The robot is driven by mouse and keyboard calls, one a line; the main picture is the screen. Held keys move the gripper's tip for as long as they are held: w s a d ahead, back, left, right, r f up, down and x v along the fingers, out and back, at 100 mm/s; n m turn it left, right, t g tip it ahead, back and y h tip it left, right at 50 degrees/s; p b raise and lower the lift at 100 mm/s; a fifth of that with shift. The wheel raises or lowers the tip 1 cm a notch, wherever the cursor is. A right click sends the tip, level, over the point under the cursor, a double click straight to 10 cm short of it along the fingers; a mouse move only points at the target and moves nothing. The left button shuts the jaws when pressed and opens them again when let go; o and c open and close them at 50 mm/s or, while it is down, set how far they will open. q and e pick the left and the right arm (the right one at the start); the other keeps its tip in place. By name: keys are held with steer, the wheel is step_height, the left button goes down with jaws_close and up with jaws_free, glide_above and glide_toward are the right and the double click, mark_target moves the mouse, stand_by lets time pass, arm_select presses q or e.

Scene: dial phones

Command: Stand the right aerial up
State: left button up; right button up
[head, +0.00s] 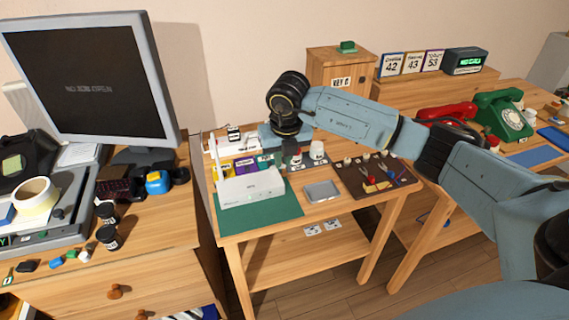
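A white router (252,188) sits on a green mat (275,211) on the small wooden table. A thin pale aerial (217,158) rises at its left end. I cannot make out the right aerial; my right gripper and wrist are close to that end of the router in the picture. My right arm reaches in from the right, and my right gripper (291,152) hangs downward behind and to the right of the router. Its fingers are small and partly hidden by the wrist, so I cannot tell whether they are open or hold anything. My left gripper is out of view.
A grey tray (321,191) lies right of the mat, beside a dark tool board (377,178). White cups (317,150) and coloured boxes (245,165) stand behind. A monitor (95,75) stands left; a wooden cabinet (342,72) stands behind. A green phone (503,116) is at right.

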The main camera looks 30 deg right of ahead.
steer(key=shift+w+d+r, duration=0.2)
steer(key=shift+w+r, duration=0.35)
steer(key=shift+w, duration=0.15)
steer(key=shift+w+d+r, duration=0.15)
steer(key=shift+w+r, duration=0.4)
steer(key=shift+w, duration=0.15)
steer(key=w+d+r, duration=0.1)
steer(key=w, duration=0.5)
steer(key=shift+d+r+b, duration=0.2)
steer(key=shift+r+b, duration=0.1)
steer(key=shift+r, duration=0.1)
steer(key=shift+w+d, duration=0.2)
steer(key=shift+w, duration=0.35)
jaws_close()
steer(key=shift+c, duration=0.5)
jaws_free()
steer(key=shift+r, duration=0.1)
steer(key=o, duration=0.5)
steer(key=shift+c, duration=0.2)
steer(key=shift+r, duration=0.1)
